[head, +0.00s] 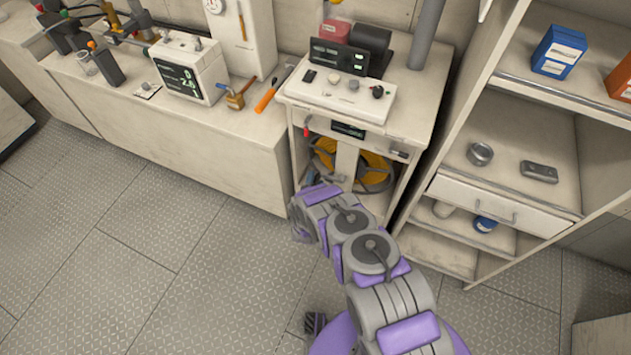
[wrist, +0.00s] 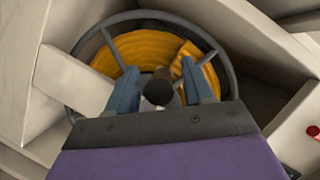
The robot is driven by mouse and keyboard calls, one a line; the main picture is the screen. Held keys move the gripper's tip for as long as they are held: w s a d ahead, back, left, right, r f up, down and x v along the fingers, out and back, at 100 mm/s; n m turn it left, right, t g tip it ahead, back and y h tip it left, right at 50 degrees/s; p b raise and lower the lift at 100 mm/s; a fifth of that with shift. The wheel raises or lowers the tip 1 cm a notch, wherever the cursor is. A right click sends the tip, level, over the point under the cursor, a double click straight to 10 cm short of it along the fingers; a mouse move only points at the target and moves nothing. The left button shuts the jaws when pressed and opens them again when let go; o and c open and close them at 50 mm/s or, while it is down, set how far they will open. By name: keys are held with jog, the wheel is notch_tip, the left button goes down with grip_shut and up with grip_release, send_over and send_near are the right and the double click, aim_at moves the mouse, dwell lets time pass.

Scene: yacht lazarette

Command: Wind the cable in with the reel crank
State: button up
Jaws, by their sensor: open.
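The cable reel (head: 377,168) sits low inside the cabinet, with yellow-orange cable wound on it. In the wrist view the yellow cable (wrist: 150,52) lies coiled inside a grey spoked rim (wrist: 87,52). The dark crank knob (wrist: 157,87) points toward the wrist camera. My gripper (wrist: 172,88) is open, with one blue-grey finger on each side of the knob. I cannot tell whether the fingers touch it. In the head view my purple and grey arm reaches to the cabinet opening, and the fingers are hidden.
The cabinet (head: 410,125) has a panel with switches on top and a post in its front opening. Shelves (head: 540,85) with a drawer stand close on the right. A long bench (head: 150,115) runs left. The patterned metal floor (head: 110,240) is clear at left.

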jog(key=shift+w+f, duration=0.2)
jog(key=shift+w, duration=0.45)
grip_shut()
jog(key=shift+d, duration=0.1)
